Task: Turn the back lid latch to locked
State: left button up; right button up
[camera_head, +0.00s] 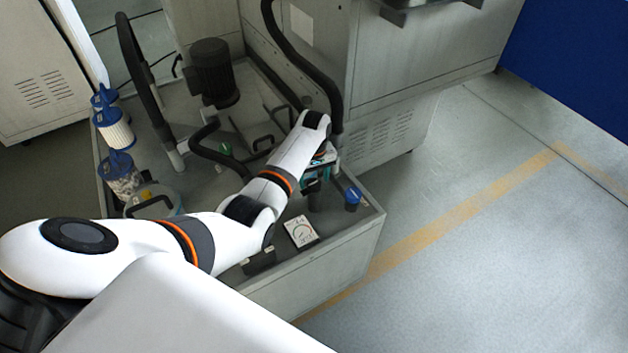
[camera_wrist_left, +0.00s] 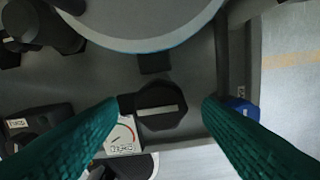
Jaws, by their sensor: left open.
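My left gripper (camera_head: 318,166) reaches down over the near right corner of a grey machine tray, largely hidden by my arm in the head view. In the left wrist view its two teal fingers (camera_wrist_left: 160,108) are apart, with nothing held. Between and beyond the fingertips is a black knob (camera_wrist_left: 160,119) with a pale bar lying nearly level across its face. I see no contact with it. I cannot tell for sure whether this knob is the back lid latch. A round grey lid (camera_wrist_left: 150,18) with a pale blue rim shows at the top. My right gripper is not in view.
A white dial gauge (camera_head: 301,232) and a blue-topped knob (camera_head: 352,196) stand close to the gripper. Black hoses (camera_head: 305,45), a dark motor (camera_head: 214,72) and blue-capped filter canisters (camera_head: 115,130) stand farther off. The floor (camera_head: 500,220) to the right is clear.

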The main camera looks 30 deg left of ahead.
pick_arm(q)
jog(key=shift+f, duration=0.65)
jog(key=c, duration=1)
